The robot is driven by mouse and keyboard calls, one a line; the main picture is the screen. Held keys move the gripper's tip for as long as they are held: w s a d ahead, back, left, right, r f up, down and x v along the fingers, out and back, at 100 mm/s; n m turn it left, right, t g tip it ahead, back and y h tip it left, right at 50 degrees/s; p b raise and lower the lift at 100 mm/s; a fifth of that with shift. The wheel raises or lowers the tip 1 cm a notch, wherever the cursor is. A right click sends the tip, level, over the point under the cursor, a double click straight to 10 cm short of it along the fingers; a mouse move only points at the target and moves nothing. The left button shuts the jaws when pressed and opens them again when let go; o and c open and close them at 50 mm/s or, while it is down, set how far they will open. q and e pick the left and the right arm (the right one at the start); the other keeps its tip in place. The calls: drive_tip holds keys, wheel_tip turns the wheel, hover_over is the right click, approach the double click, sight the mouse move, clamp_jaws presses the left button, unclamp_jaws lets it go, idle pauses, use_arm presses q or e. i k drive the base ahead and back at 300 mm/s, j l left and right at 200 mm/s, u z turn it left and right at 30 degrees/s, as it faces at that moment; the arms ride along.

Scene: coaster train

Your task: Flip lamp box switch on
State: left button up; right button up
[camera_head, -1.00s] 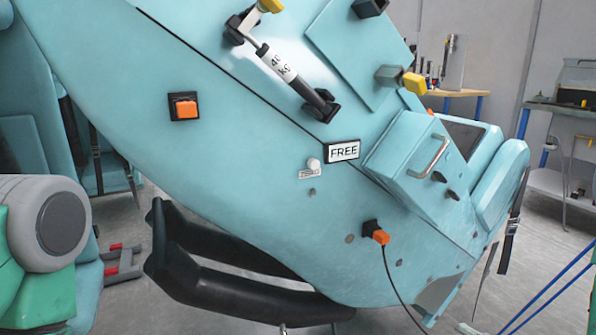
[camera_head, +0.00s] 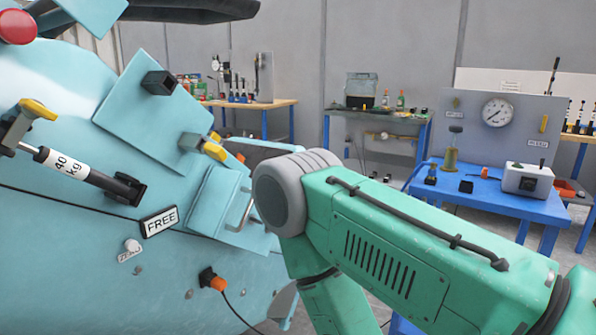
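A pale grey box (camera_head: 526,180) with a dark front panel sits on the blue table at the right; it may be the lamp box. A small dark part shows on its top, but I cannot tell a switch or its position. My green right arm comes in from the lower right and fills the lower middle, in front of the table's near left side. Its gripper is out of view. My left arm and gripper are not in view.
The blue table (camera_head: 480,196) also holds a panel with a round gauge (camera_head: 497,111), a brass-coloured stand (camera_head: 450,163) and small dark blocks. Workbenches (camera_head: 380,114) stand behind.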

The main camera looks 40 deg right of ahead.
sight(513, 171)
drive_tip(key=z, duration=2.5)
drive_tip(key=i+u, duration=0.1)
drive_tip(key=u, duration=0.45)
drive_tip(key=i+l+u, duration=0.3)
drive_tip(key=l, duration=0.35)
drive_tip(key=i+l+u, duration=0.2)
drive_tip(key=l, duration=0.15)
drive_tip(key=i+l+u, duration=0.15)
drive_tip(key=l, duration=0.2)
drive_tip(key=i+l+u, duration=0.15)
drive_tip(key=l, duration=0.25)
drive_tip(key=i+l, duration=0.1)
drive_tip(key=l, duration=0.25)
drive_tip(key=i+l, duration=0.1)
drive_tip(key=l, duration=0.3)
drive_tip(key=i+l, duration=0.1)
drive_tip(key=l, duration=0.25)
